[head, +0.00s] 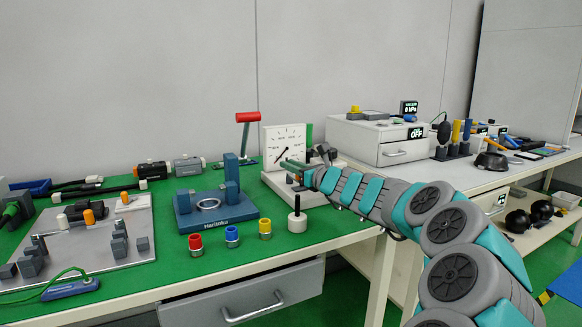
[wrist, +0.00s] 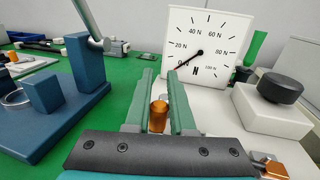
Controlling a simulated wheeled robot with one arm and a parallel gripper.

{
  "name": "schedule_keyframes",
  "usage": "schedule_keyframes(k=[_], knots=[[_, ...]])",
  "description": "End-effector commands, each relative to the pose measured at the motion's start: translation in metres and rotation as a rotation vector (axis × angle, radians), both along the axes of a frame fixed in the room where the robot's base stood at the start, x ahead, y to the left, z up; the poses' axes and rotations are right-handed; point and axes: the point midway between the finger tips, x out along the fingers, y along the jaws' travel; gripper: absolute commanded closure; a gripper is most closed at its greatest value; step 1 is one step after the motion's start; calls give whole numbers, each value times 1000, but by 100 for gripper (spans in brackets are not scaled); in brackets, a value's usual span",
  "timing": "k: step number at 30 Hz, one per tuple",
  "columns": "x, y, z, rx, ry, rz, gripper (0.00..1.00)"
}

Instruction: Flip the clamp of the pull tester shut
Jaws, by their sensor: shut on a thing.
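The pull tester's white dial (head: 284,147), marked in N, stands upright on a pale base (head: 277,184); its needle points to the low end. The dial also shows in the wrist view (wrist: 200,45). My gripper (head: 288,166) reaches in from the right, in front of the dial. In the wrist view its green fingers (wrist: 160,78) are shut on a copper-coloured cylinder (wrist: 158,115) low between them. The clamp's own parts are largely hidden behind my gripper, so I cannot tell the clamp's position.
A blue Haratoku fixture (head: 215,218) with a ring stands to the left. A red-handled lever (head: 247,117) rises behind. Red (head: 196,242), blue (head: 232,234) and yellow (head: 265,226) small cylinders and a white weight (head: 297,222) stand near the front edge.

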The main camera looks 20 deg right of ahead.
Motion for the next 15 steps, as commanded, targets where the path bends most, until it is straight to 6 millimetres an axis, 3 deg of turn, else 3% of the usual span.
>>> schedule_keyframes(k=[9, 10, 15], knots=[[1, -1, -7, 0, 10, 2, 100], [1, -1, -7, 0, 10, 2, 76], [1, 0, -7, 1, 9, 2, 57]])
